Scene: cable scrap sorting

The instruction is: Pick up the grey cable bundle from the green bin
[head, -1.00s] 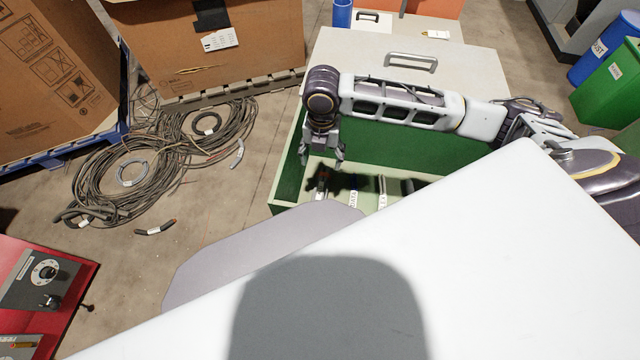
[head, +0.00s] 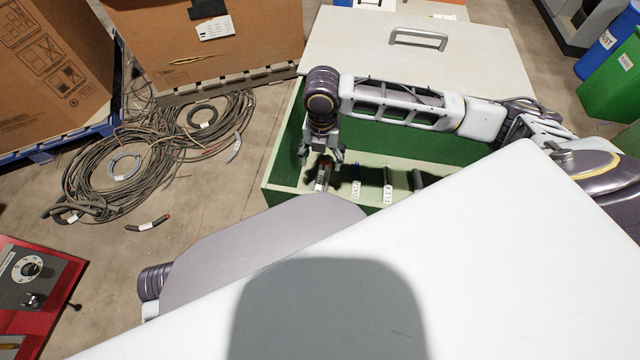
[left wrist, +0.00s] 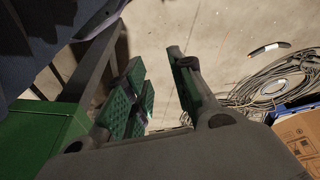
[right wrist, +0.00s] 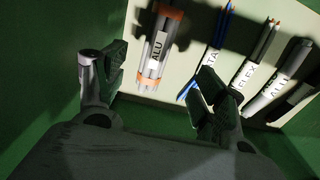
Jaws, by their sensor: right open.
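The green bin (head: 283,160) is in the middle of the head view, with several cable bundles lying in a row on its pale floor. In the right wrist view, a grey bundle (right wrist: 151,62) with orange bands and an ALU label lies between the spread fingers of my right gripper (right wrist: 160,85). Another greyish bundle (right wrist: 282,75) with a label lies at the right. My right gripper, also in the head view (head: 321,158), points down into the bin's left end, open and empty. My left gripper (left wrist: 163,90) is open and empty, outside the bin.
Blue DATA (right wrist: 215,50) and copper-tipped FLEX bundles (right wrist: 257,55) lie beside the nearest bundle. The bin walls stand close around my right gripper. Coiled cables (head: 125,165) lie on the floor at left. A white surface (head: 480,270) hides the bin's front right.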

